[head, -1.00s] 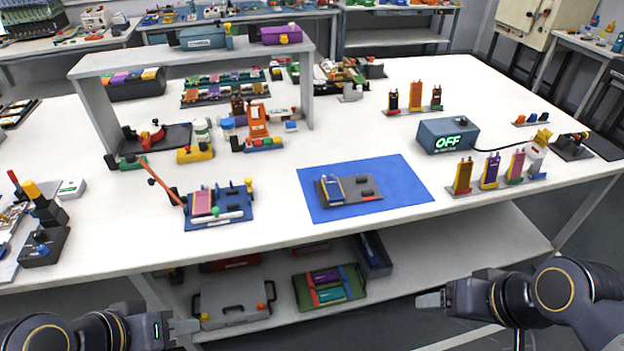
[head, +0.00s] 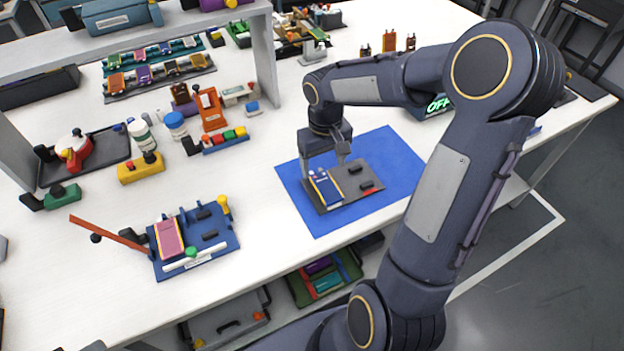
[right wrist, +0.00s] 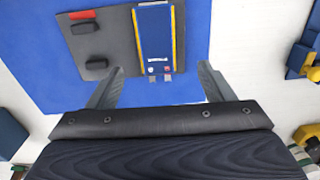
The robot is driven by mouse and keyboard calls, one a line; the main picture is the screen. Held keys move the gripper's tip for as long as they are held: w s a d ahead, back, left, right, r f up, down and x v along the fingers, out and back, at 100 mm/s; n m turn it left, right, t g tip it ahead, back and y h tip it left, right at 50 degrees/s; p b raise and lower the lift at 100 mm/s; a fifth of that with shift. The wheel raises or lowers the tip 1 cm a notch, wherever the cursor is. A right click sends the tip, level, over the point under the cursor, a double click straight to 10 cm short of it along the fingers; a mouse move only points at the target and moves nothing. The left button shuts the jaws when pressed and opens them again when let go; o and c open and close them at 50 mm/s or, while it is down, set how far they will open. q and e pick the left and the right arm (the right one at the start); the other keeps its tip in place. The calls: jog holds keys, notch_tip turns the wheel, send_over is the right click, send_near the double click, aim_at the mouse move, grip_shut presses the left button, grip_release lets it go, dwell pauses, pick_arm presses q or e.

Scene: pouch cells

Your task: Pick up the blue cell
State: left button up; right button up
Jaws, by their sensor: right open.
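The blue cell (head: 325,187) is a flat blue pouch with yellow side edges. It lies on a dark grey fixture plate (head: 350,199) on the blue mat (head: 292,185). My right gripper (head: 326,160) is open and points down just behind the cell's tab end. In the right wrist view the cell (right wrist: 155,35) lies ahead of my open right gripper (right wrist: 160,80), its two metal tabs towards me, roughly centred between the spread fingers. The fingers do not visibly touch it. My left gripper is not in view.
The plate carries black blocks (head: 356,170) and a red block (head: 367,185) beside the cell. A blue fixture (head: 212,240) with a pink cell and an orange lever stands at left. Bottles and an orange stand (head: 211,110) are behind. My right arm hides the table's right side.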

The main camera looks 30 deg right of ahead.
aim_at(326, 186)
jog(key=f, duration=0.4)
jog(key=s+f, duration=0.1)
jog(key=f, duration=0.1)
jog(key=shift+d+f, duration=0.15)
jog(key=shift+f, duration=0.05)
jog(key=shift+c, duration=0.2)
jog(key=c, duration=1)
